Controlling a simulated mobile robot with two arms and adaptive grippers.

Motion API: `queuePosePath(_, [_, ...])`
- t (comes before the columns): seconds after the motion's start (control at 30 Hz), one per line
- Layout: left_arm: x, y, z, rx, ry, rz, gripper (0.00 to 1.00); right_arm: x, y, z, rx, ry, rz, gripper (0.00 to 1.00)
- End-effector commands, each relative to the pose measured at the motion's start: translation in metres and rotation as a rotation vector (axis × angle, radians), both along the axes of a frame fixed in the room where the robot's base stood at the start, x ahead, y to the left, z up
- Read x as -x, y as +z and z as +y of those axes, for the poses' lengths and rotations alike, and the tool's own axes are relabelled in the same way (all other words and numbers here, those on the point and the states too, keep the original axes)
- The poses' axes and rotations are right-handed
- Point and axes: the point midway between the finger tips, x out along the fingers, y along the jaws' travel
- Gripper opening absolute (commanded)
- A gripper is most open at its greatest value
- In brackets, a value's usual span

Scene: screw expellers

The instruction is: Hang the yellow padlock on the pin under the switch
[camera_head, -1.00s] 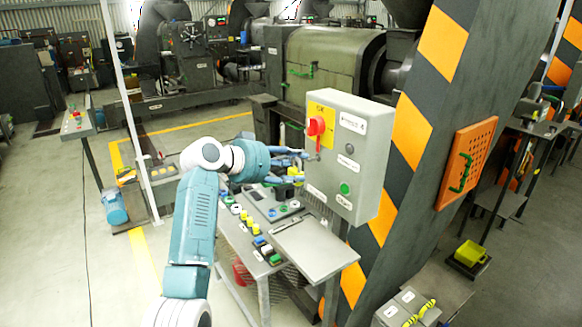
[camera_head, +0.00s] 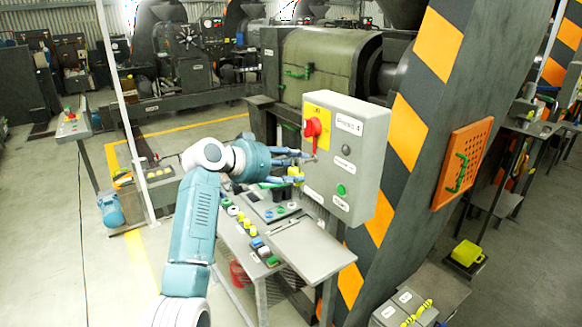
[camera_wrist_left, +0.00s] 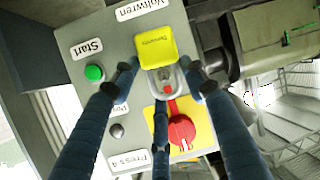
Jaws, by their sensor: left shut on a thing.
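The yellow padlock (camera_wrist_left: 155,45) is held between the fingers of my left gripper (camera_wrist_left: 158,78), with its grey shackle (camera_wrist_left: 160,80) towards the red switch (camera_wrist_left: 181,130). In the head view, the padlock (camera_head: 296,171) is at the fingertips of my left gripper (camera_head: 303,167), close in front of the box, below the red switch (camera_head: 312,127). The switch's red handle points down at the shackle. The pin is not clearly distinguishable, and I cannot tell whether the shackle is around it. My right gripper is out of view.
The grey control box (camera_head: 365,150) has a green button (camera_head: 341,190) and labels. Below it is a grey table (camera_head: 310,250) with several small locks and parts. A striped column (camera_head: 400,170) stands right behind the box. Open floor lies to the left.

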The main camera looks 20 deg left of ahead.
Motion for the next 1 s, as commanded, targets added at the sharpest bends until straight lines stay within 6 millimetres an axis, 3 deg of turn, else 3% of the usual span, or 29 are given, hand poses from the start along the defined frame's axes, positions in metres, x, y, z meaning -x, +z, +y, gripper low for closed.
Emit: queuePosePath(1.0, [-0.013,0.001,-0.01,0.0,0.001,-0.002,0.16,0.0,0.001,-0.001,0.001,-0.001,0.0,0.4])
